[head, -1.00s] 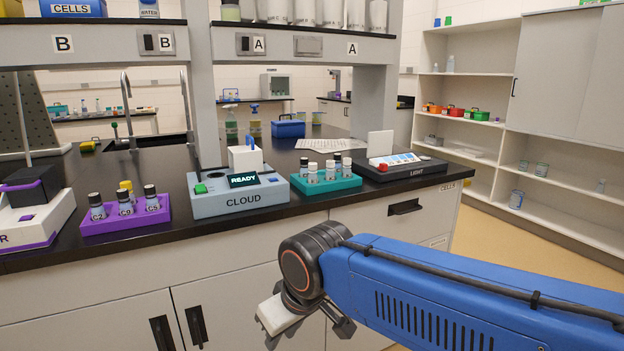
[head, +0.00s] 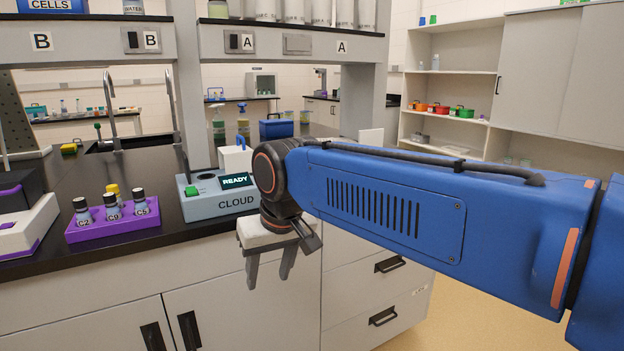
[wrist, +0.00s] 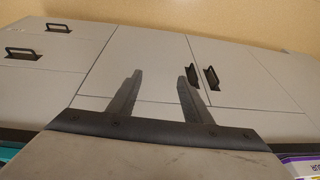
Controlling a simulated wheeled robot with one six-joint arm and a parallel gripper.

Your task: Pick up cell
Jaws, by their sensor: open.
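My gripper (head: 269,280) is open and empty, pointing down in front of the cabinet doors, below the counter edge. In the wrist view its two fingers (wrist: 160,79) are apart with only cabinet fronts behind them. No thing is plainly marked as a single cell. Small capped vials labelled C2 (head: 83,214), C9 (head: 113,208) and C5 (head: 141,204) stand in a purple rack (head: 115,232) on the counter, left of my gripper; a yellow-capped vial (head: 113,190) is behind them. A blue box labelled CELLS (head: 52,6) is on the upper left shelf.
My blue arm hides the counter's right part. A white-and-purple device (head: 22,230) is at left. Cabinet handles (head: 390,264) protrude below.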

